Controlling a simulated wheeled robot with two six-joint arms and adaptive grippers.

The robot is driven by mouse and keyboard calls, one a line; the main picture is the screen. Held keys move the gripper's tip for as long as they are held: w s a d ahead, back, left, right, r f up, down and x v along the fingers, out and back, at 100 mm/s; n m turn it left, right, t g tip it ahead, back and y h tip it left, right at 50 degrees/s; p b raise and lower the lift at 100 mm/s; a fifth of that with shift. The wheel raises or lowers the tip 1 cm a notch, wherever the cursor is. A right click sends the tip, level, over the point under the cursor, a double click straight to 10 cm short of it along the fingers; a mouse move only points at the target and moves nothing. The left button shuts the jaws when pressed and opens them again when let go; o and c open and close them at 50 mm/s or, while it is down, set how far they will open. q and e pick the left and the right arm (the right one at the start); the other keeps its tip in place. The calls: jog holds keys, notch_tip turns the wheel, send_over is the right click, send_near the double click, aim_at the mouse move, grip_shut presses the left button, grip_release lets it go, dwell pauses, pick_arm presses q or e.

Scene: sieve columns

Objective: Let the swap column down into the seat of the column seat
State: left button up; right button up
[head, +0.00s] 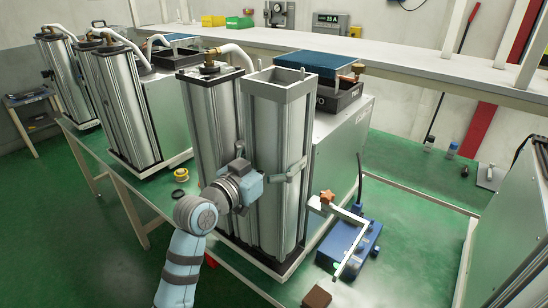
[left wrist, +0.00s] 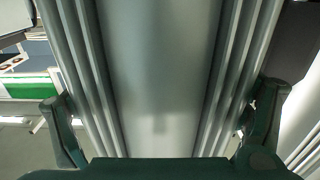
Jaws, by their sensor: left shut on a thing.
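The swap column (head: 275,130), a tall ribbed silver column with an open square top, stands upright in the head view. My left gripper (head: 268,178) is shut on it at about mid-height, one finger showing at its right side. In the left wrist view the swap column (left wrist: 158,70) fills the middle, between the two dark fingers of my left gripper (left wrist: 160,122). The column seat (head: 268,266) shows as a dark-edged base under the column. The column's foot is over or in it; I cannot tell whether it is fully down. My right gripper is not in view.
A capped column (head: 208,108) with a white hose stands close on the left. A grey cabinet (head: 340,150) is behind. A blue device (head: 347,247) with a bent frame and a brown knob (head: 327,196) stands at the right. More columns (head: 125,105) stand further left.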

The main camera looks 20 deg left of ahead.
pick_arm(q)
jog(key=shift+f+b, duration=1.4)
jog(key=shift+f, duration=0.5)
jog(key=o, duration=1.6)
jog(key=shift+o, duration=0.4)
jog(key=shift+s, duration=0.1)
jog(key=shift+f, duration=0.1)
jog(key=v, duration=1.2)
